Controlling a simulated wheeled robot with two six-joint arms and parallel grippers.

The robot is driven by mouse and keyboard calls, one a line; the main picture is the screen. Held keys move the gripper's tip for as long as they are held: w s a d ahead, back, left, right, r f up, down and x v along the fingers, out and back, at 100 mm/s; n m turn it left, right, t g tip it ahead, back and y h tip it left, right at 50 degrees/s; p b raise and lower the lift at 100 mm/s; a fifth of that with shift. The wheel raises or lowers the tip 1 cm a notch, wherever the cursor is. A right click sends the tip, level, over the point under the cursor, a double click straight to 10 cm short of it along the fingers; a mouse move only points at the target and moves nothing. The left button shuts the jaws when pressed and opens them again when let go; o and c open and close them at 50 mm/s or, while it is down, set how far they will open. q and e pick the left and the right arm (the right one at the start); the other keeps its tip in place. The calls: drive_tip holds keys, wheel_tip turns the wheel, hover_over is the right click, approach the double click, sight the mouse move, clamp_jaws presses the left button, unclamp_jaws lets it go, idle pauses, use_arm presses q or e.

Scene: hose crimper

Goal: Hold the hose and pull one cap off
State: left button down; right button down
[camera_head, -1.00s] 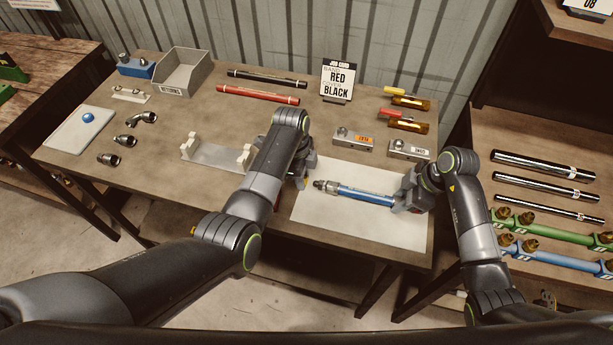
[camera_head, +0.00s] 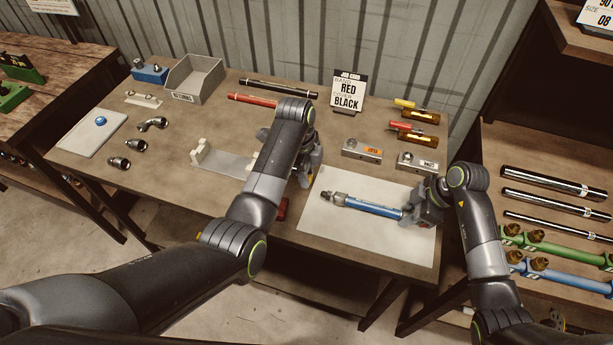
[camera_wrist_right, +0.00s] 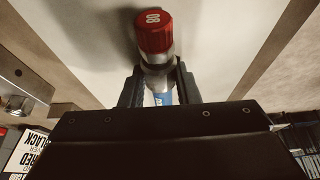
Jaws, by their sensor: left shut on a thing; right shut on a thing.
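The blue hose (camera_head: 370,207) lies across above the white mat, with a bare metal fitting (camera_head: 336,199) at its left end. My right gripper (camera_head: 425,208) is shut on the hose near its right end. In the right wrist view, the right gripper (camera_wrist_right: 158,90) clasps it just behind a red cap (camera_wrist_right: 154,32) marked 08, which sits on the end. My left gripper (camera_head: 304,176) is shut, a little left of the bare fitting and apart from it. Its grip is mostly hidden by my forearm. A small red piece, seemingly a cap (camera_head: 282,208), shows beside that forearm.
The white mat (camera_head: 400,245) lies under the hose. A white cradle (camera_head: 222,163) stands left of my left arm, and a grey bin (camera_head: 193,82) is at the back left. Small blocks (camera_head: 362,149) and a job card (camera_head: 347,91) stand behind the mat.

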drive_tip(key=c, duration=1)
unclamp_jaws()
drive_tip(key=shift+v, duration=6)
